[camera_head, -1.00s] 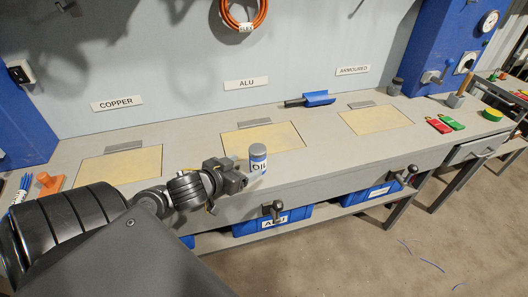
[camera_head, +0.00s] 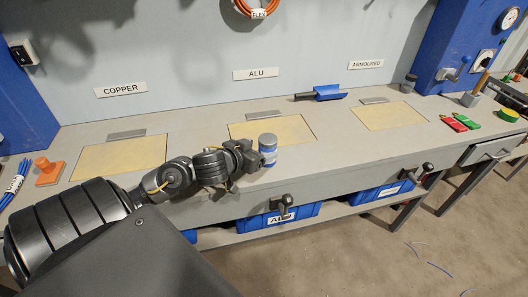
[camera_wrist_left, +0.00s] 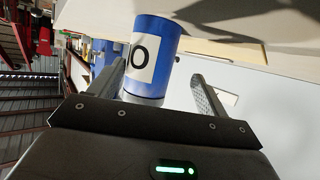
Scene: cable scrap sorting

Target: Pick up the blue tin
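The blue tin (camera_head: 268,148) stands upright near the front edge of the workbench, by the yellow panel under the ALU sign. It has a grey top and a white label. In the left wrist view the tin (camera_wrist_left: 155,45) lies between the two fingers, nearer the left-hand finger, with a gap to the right-hand one. My left gripper (camera_head: 256,158) is open at the left side of the tin and hides part of it. Its fingers also show in the left wrist view (camera_wrist_left: 158,80). My right gripper is not in view.
Yellow panels lie in the bench (camera_head: 330,150) under the COPPER, ALU and ARMOURED signs. A blue scoop (camera_head: 328,92) lies behind the tin. An orange block (camera_head: 48,172) is at the left. Blue bins (camera_head: 305,210) and dark clamp handles (camera_head: 281,208) are below the front edge.

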